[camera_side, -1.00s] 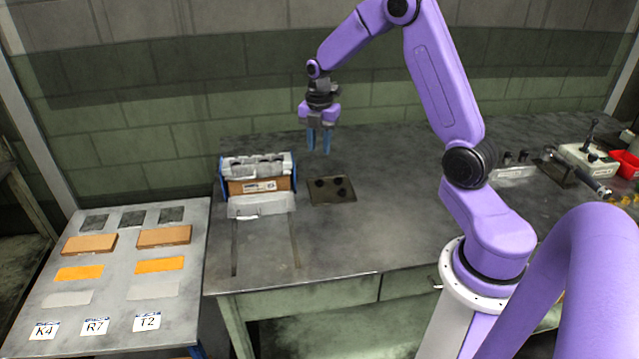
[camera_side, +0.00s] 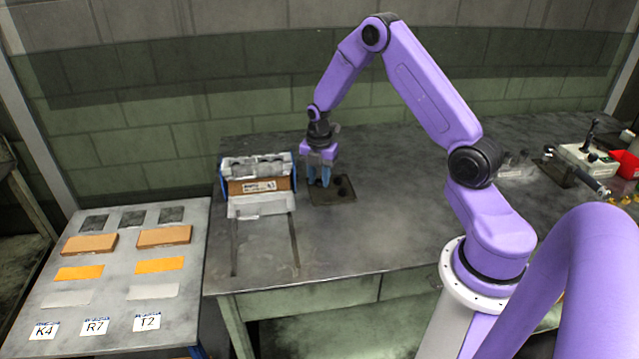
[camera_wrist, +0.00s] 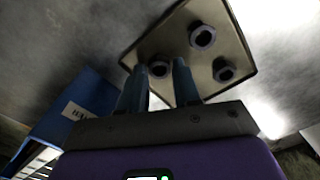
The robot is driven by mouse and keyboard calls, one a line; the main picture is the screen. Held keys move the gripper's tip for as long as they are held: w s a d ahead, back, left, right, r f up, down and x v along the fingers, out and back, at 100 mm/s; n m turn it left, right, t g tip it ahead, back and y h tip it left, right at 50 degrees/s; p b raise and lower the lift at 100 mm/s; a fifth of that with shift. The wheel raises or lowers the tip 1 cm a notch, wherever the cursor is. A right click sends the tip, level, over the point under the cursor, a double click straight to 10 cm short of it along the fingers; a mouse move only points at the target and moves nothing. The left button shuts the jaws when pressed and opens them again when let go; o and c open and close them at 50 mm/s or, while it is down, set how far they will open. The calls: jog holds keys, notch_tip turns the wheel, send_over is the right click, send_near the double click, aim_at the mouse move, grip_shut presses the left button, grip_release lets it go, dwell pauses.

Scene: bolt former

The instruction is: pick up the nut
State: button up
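Three dark nuts sit on a tan square plate (camera_wrist: 237,50) in the wrist view: a near-left nut (camera_wrist: 159,66), a far nut (camera_wrist: 202,37) and a right nut (camera_wrist: 223,70). The plate also shows in the side view (camera_side: 330,199), where some nuts are partly hidden by my fingers. My gripper (camera_side: 319,182) points down, low over the plate's left part. In the wrist view my gripper (camera_wrist: 160,71) is open, its two blue fingers on either side of the near-left nut. I cannot tell whether they touch it.
A blue-ended box with a brown front (camera_side: 259,186) stands close to the left of the plate. A side table (camera_side: 118,270) with brown and orange blocks and labels is at the left. Bench equipment (camera_side: 585,160) stands far right.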

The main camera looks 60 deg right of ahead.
aim_at(319, 181)
grip_shut()
jog(key=shift+r, duration=0.55)
notch_tip(319, 181, up, 2)
jog(key=shift+r, duration=0.2)
jog(key=s+a+r, duration=0.2)
jog(key=s+r, duration=0.2)
jog(key=s, duration=0.2)
jog(key=s+a+r, duration=0.2)
jog(key=s+r, duration=0.3)
jog(key=s, duration=0.2)
jog(key=shift+s+a+r, duration=0.15)
jog(key=shift+a+r, duration=0.1)
jog(key=shift+a, duration=0.05)
